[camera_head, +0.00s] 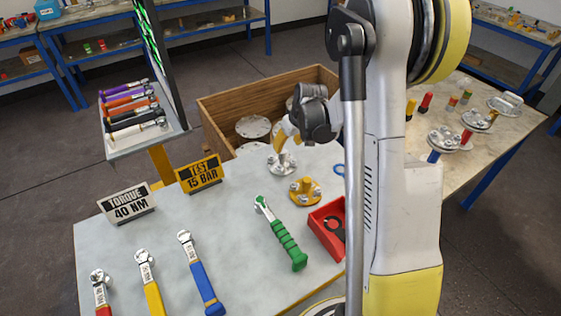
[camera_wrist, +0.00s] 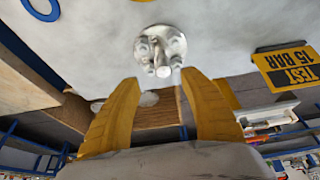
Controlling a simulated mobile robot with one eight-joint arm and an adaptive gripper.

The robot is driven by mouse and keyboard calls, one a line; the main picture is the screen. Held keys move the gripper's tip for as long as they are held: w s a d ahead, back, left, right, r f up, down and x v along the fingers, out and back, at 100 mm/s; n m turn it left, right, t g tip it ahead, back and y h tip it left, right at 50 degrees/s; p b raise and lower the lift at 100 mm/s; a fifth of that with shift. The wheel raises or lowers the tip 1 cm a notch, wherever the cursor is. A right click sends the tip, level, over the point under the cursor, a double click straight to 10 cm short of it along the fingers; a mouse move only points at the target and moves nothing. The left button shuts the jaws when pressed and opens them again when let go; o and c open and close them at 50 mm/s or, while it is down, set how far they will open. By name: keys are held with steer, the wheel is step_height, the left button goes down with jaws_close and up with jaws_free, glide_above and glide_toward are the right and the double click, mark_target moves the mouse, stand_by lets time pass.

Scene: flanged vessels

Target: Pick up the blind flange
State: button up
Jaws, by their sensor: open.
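A silver round flange (camera_head: 281,164) lies on the grey table near its back edge. In the wrist view the same flange (camera_wrist: 160,48) shows a raised middle part and bolt-like knobs on its face. I take it for the blind flange. My gripper (camera_head: 284,146) is just above and behind it in the head view. In the wrist view my gripper (camera_wrist: 158,84) has its two yellow fingers apart, with nothing between the tips. The flange appears just beyond the fingertips. I cannot tell the exact gap.
A yellow flange (camera_head: 306,192) sits close in front. A red tray (camera_head: 327,240), a green wrench (camera_head: 280,233) and a blue ring (camera_head: 339,169) are nearby. A "TEST 15 BAR" sign (camera_head: 200,175) stands left. A wooden crate (camera_head: 222,99) with round flanges is behind the table.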

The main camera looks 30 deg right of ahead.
mark_target(283, 151)
steer(key=b+x, duration=0.1)
steer(key=x, duration=0.2)
steer(key=b+x, duration=0.1)
steer(key=x, duration=0.2)
steer(key=shift+w+a+f+b, duration=0.15)
steer(key=shift+a+f+b, duration=0.1)
steer(key=shift+f+b, duration=0.15)
steer(key=shift+r, duration=0.15)
jaws_close()
